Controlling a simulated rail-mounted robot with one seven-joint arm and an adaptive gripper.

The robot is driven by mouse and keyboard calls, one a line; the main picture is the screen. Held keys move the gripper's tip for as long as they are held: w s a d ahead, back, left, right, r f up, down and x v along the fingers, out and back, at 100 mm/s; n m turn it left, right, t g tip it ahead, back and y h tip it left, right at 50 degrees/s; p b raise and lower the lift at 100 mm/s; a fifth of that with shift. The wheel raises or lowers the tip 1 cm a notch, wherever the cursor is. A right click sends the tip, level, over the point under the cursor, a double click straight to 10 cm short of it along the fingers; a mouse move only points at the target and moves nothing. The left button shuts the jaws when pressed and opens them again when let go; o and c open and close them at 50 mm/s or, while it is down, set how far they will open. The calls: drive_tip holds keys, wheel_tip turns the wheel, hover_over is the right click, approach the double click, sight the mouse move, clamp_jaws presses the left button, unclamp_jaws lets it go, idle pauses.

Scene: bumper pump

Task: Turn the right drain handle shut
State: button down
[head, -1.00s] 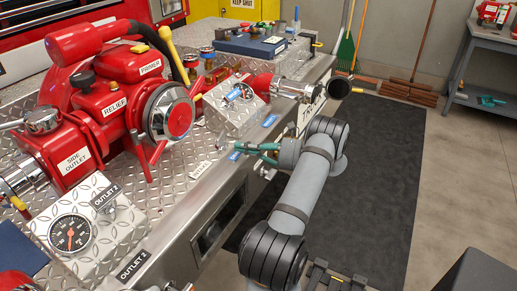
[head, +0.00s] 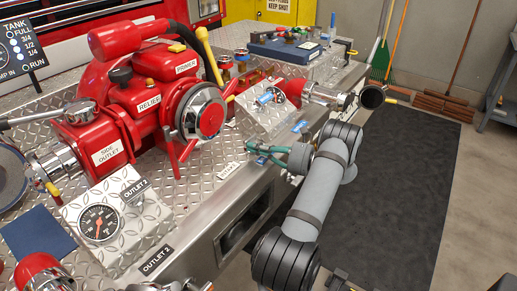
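My gripper (head: 253,153) has teal fingers spread apart with a gap between them. It is at the front edge of the diamond-plate bumper (head: 206,196), below the small right-hand panel (head: 262,117), with its fingers pointing left. Nothing is clearly held between the fingers. Blue labels, one of them at the bumper edge (head: 300,127), are close to the gripper. I cannot clearly make out the right drain handle; the fingers and wrist cover part of the bumper face there. Whether the fingers touch anything is too small to tell.
The red pump (head: 140,100) stands on the bumper at left. A gauge panel (head: 101,222) labelled OUTLET 2 is at front left. A red outlet with a chrome end (head: 325,95) projects above my arm. A dark floor mat (head: 405,190) lies clear at right.

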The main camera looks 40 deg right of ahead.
drive_tip(key=shift+w+a, duration=0.35)
drive_tip(key=shift+a, duration=0.15)
drive_tip(key=shift+s, duration=0.1)
drive_tip(key=s+a+v, duration=0.1)
drive_tip(key=a+v, duration=0.1)
drive_tip(key=v, duration=1.2)
drive_tip(key=shift+s, duration=0.3)
drive_tip(key=shift+a, duration=0.1)
drive_tip(key=x, duration=0.4)
drive_tip(key=w+d+x, duration=0.1)
drive_tip(key=x, duration=0.4)
drive_tip(key=d+x, duration=0.1)
drive_tip(key=x, duration=0.3)
drive_tip(key=shift+w, duration=0.45)
drive_tip(key=shift+w+r, duration=0.1)
